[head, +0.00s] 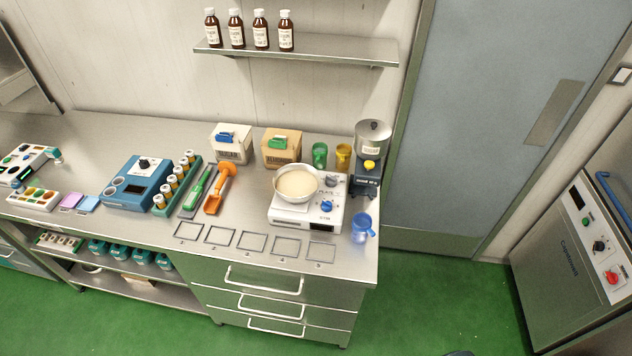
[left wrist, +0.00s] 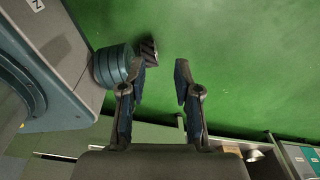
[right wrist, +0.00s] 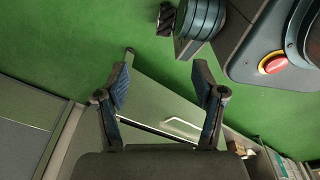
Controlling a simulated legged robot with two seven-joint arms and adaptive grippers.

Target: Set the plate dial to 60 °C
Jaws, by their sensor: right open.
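The white hot plate (head: 290,217) stands at the right end of the steel counter in the head view, with a bowl of pale liquid (head: 297,184) on it. It has a blue dial (head: 327,206) on its front and a dark dial (head: 331,181) further back. The dial markings are too small to read. My left gripper (left wrist: 160,64) is open and empty above the green floor in the left wrist view. My right gripper (right wrist: 162,68) is open and empty in the right wrist view. Neither gripper shows in the head view, and both are away from the plate.
A blue jug (head: 362,228) stands just right of the plate. A grinder (head: 369,168) and green and yellow cups (head: 320,155) stand behind it. Numbered squares (head: 254,242) lie in front. An orange scoop (head: 219,189) lies left. Drawers (head: 275,305) are below; green floor (head: 430,315) is clear.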

